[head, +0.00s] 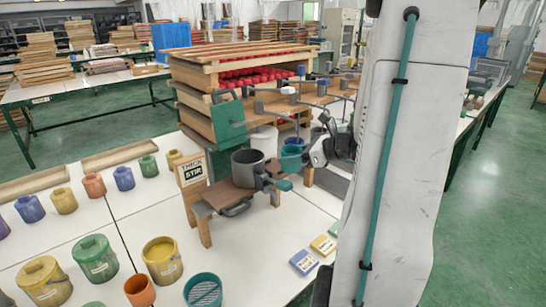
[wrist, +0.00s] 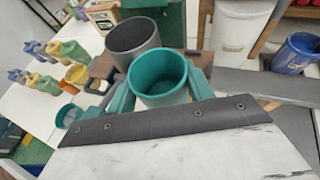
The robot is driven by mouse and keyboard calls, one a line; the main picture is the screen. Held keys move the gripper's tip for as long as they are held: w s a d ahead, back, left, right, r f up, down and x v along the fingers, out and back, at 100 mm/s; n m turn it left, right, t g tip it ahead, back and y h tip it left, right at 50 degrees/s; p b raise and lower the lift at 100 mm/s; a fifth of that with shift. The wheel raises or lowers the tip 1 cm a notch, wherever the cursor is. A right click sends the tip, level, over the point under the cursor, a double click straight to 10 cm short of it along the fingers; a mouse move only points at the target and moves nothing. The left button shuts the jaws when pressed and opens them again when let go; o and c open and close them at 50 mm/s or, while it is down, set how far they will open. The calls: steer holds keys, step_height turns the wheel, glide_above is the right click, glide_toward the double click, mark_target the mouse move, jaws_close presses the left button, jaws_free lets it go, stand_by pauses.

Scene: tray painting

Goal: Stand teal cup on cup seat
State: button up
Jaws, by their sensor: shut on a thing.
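The teal cup (wrist: 158,80) is upright and open-topped between the teal fingers of my gripper (wrist: 160,92) in the wrist view. My gripper is shut on it, one finger on each side. In the head view the teal cup (head: 292,158) is right of the wooden stand (head: 230,192), beside my wrist. A dark grey pot (head: 247,168) stands on that stand; in the wrist view this pot (wrist: 135,38) appears just beyond the teal cup. I cannot tell which part is the cup seat. The teal cup's underside is hidden.
A white bin (head: 264,140) and a blue cup (wrist: 297,52) are near the stand. A THICK STIR sign (head: 194,183) stands at its left. Several paint pots, including a yellow one (head: 162,260), fill the left tables. Two cards (head: 313,253) lie at front right.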

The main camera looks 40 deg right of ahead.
steer(key=w, duration=0.3)
steer(key=w+d, duration=0.1)
steer(key=w, duration=0.2)
steer(key=w+d+f, duration=0.1)
steer(key=w, duration=0.2)
steer(key=shift+w, duration=0.15)
steer(key=shift+f, duration=1.7)
steer(key=shift+f, duration=0.15)
steer(key=o, duration=0.7)
